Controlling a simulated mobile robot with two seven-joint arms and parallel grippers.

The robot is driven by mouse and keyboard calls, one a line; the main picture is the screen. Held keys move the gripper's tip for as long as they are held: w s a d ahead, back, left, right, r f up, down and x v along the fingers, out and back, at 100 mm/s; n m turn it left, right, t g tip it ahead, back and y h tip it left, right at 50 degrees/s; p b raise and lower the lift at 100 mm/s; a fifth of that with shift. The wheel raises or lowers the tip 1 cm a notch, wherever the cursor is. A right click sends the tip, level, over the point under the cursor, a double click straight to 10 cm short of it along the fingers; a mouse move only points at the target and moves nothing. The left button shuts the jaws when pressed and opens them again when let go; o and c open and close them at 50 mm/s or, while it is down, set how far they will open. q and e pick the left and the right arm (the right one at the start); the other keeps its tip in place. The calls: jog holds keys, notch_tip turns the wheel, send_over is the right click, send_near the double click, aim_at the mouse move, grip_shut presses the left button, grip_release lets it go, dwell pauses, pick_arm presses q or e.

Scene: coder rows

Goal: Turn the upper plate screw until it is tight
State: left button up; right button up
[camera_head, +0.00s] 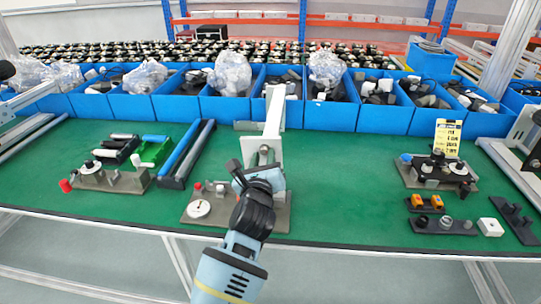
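My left arm comes up from the bottom centre, and my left gripper (252,164) is at the front of a white upright bracket (274,118). Its dark fingers are small and partly overlap the bracket, so I cannot tell whether they are open or shut on anything. The bracket stands at a grey fixture plate (225,217) with a round white dial (199,208) and a red-tipped part. My wrist covers the middle of this plate. I cannot make out the upper plate screw; the gripper may hide it. My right gripper is not in view.
A green table (345,190) is clear right of my arm. Left are another fixture (110,180) and blue and black bars (187,152). Right are a fixture with knobs (437,172), a yellow label (447,137) and small parts. Blue bins (331,116) line the back.

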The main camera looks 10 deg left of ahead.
aim_at(275, 148)
pick_arm(q)
jog(key=d, duration=0.1)
jog(key=d+r, duration=0.1)
jog(key=shift+d+r+n, duration=0.1)
jog(key=shift+d+n, duration=0.2)
grip_shut()
jog(key=shift+s+r, duration=0.1)
jog(key=m+p, duration=0.2)
jog(key=m, duration=0.1)
jog(key=shift+m, duration=1.1)
jog(key=shift+o, duration=0.5)
grip_release()
jog(key=shift+f, duration=0.25)
jog(key=shift+o, duration=0.8)
jog(key=shift+a, duration=0.15)
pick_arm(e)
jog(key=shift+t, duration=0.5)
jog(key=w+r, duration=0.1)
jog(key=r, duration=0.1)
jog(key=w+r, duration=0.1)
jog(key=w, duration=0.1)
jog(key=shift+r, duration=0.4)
pick_arm(q)
jog(key=shift+s, duration=0.15)
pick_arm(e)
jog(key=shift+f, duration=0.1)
